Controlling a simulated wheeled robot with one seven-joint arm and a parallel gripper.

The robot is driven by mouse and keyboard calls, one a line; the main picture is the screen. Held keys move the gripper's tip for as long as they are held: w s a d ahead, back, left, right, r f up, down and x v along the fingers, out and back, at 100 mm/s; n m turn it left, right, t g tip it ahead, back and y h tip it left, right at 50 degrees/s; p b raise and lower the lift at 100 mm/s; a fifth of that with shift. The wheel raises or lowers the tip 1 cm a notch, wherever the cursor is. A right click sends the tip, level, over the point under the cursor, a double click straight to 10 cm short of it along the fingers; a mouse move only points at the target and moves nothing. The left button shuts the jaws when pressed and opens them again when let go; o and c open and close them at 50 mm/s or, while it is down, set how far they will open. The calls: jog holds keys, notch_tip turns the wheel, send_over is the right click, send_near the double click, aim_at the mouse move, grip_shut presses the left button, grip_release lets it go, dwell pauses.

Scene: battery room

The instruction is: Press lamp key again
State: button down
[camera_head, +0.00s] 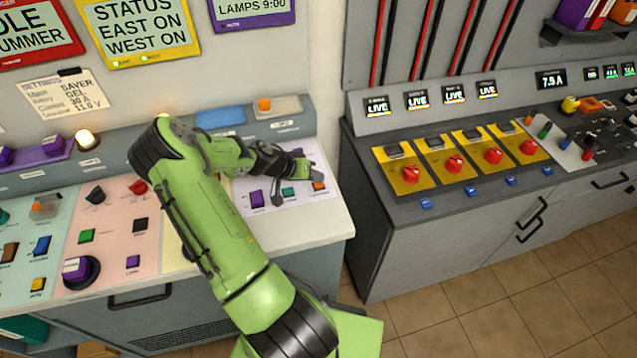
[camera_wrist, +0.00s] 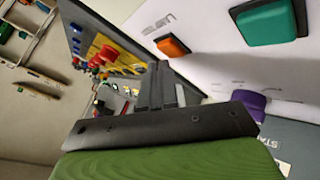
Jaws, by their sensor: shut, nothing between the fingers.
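My gripper (camera_head: 304,168) is above the white panel (camera_head: 262,183) at the right end of the left console. Its fingers are together and empty in the wrist view (camera_wrist: 160,82). The panel has a purple key (camera_head: 257,198), a teal key (camera_head: 288,191) and an orange key (camera_head: 319,186). In the wrist view the orange key (camera_wrist: 173,47) is just beyond the fingers, with the teal key (camera_wrist: 270,20) to its right; I see no contact with either. The label beside them is too blurred to read, so I cannot tell which is the lamp key.
Left, the pink panel (camera_head: 112,215) holds several keys and knobs, partly behind my arm. Across a gap, the right console (camera_head: 446,228) bears red knobs (camera_head: 454,165) on yellow plates. Tiled floor shows at front right.

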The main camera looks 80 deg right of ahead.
aim_at(315, 185)
jog(key=shift+r, duration=0.3)
jog(key=shift+r, duration=0.15)
jog(key=shift+r+p, duration=1.45)
jog(key=shift+r, duration=1)
jog(key=w+a+r+n+t+y, duration=0.1)
jog(key=w+a+r+n+t, duration=0.15)
jog(key=w+a+r, duration=0.45)
jog(key=w+a+r+n+t+y, duration=0.1)
jog(key=w+a+r+n+t, duration=0.2)
jog(key=a, duration=0.6)
jog(key=w+a+r+n+t+y, duration=0.1)
jog(key=w+a+r+n+t, duration=0.2)
jog(key=w+a, duration=0.45)
jog(key=s+a+r+n+t+y, duration=0.1)
jog(key=s+a+r+n, duration=0.2)
jog(key=a, duration=0.4)
jog(key=s+a+r+n+t+y, duration=0.1)
jog(key=s+a+r+n, duration=0.2)
jog(key=a, duration=0.4)
jog(key=s+a+r+n+t+y, duration=0.1)
jog(key=s+a+r+n+t, duration=0.1)
jog(key=s+a+r+n, duration=0.2)
jog(key=a, duration=0.3)
jog(key=shift+s, duration=0.15)
